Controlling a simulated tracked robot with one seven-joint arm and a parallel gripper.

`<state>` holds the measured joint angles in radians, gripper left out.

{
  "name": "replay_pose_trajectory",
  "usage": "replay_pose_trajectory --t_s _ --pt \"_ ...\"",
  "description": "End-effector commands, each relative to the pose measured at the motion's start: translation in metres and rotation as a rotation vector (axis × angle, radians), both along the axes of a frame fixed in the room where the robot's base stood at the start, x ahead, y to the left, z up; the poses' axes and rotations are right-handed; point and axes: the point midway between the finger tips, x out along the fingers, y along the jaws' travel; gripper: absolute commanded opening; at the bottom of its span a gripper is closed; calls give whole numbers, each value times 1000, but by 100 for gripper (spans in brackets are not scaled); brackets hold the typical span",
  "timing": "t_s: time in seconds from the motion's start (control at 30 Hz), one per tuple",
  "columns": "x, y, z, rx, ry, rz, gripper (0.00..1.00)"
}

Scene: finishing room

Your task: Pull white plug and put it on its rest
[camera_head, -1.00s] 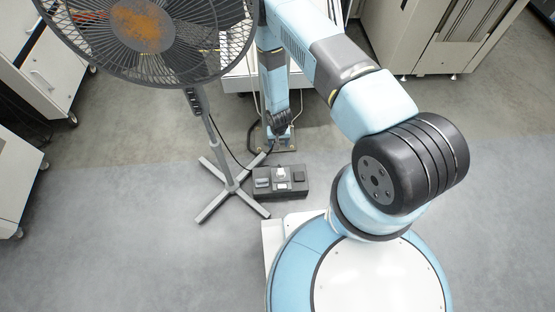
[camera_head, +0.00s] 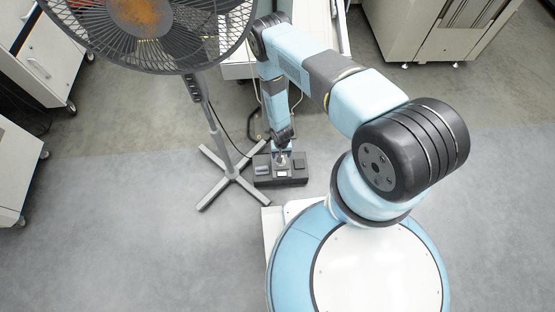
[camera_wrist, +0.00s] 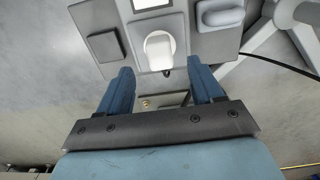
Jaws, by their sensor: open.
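The white plug (camera_wrist: 159,50) is a rounded white piece on the dark grey box (camera_wrist: 178,40); in the wrist view it lies just beyond my fingertips, between their lines. A bright white rectangle (camera_wrist: 151,4) is on the box behind it. A dark square pad (camera_wrist: 103,45) is on one side and a grey rounded block (camera_wrist: 221,15) on the other; I cannot tell which is the rest. My gripper (camera_wrist: 162,76) is open with nothing between its blue fingers.
A pedestal fan (camera_head: 148,38) stands left of the box, its crossed feet (camera_head: 232,176) close beside it. A dark cable (camera_wrist: 278,64) runs from the box past the fan foot. Cabinets stand at the back; the floor in front is clear.

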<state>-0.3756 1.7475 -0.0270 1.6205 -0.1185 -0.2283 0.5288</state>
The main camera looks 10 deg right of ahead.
Motion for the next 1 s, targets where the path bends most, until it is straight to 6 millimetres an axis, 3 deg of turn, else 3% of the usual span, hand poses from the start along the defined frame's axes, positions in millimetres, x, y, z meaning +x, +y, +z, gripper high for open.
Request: replay_pose_trajectory --t_s 0.2,0.4,0.83,1.0 --pt "-1 0 -33 0 1 0 66" --pt "0 0 -52 0 0 0 66" --pt "0 0 -59 0 0 -1 66" --pt "0 0 -59 0 0 -1 52"
